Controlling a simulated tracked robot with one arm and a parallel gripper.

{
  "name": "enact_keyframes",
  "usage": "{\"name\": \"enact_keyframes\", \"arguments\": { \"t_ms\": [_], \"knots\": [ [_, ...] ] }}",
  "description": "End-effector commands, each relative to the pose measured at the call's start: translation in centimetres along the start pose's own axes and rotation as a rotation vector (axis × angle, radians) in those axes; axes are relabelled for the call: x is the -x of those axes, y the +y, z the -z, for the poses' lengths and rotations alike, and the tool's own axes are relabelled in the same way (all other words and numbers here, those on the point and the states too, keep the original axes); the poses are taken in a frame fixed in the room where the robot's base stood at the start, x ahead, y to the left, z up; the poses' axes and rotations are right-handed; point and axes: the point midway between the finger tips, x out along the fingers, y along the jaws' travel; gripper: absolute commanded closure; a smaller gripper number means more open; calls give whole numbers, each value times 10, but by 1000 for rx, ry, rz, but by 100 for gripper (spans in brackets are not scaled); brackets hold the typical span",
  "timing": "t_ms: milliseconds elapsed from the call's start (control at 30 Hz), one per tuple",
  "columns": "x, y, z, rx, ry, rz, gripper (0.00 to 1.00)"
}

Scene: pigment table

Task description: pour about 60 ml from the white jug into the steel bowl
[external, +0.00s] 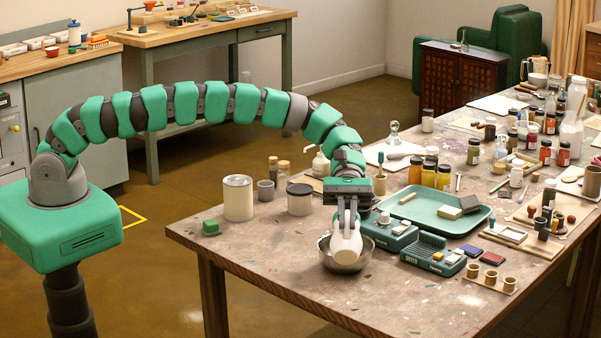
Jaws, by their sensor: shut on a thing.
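The white jug (346,242) is in my gripper (347,213), which is shut on it from above. The jug looks tilted, with its lower part toward the viewer, over the steel bowl (341,266). The bowl stands on the table near its front edge, and the jug hides much of its inside. I cannot tell whether the jug touches the rim, and no liquid stream can be made out.
Just right of the bowl are small green devices (431,255) on the table (270,252). A green tray (424,214) lies behind them. A white canister (238,198) and a lidded jar (300,199) stand behind left. The table's front left is mostly clear.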

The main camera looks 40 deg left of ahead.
Motion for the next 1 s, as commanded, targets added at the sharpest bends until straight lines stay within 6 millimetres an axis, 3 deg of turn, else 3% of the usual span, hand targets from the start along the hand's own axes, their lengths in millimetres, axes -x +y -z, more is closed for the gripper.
{"name": "enact_keyframes", "arguments": {
  "t_ms": [1000],
  "knots": [
    [13, 0, -1, 1, -89, 0, 100]
  ]
}}
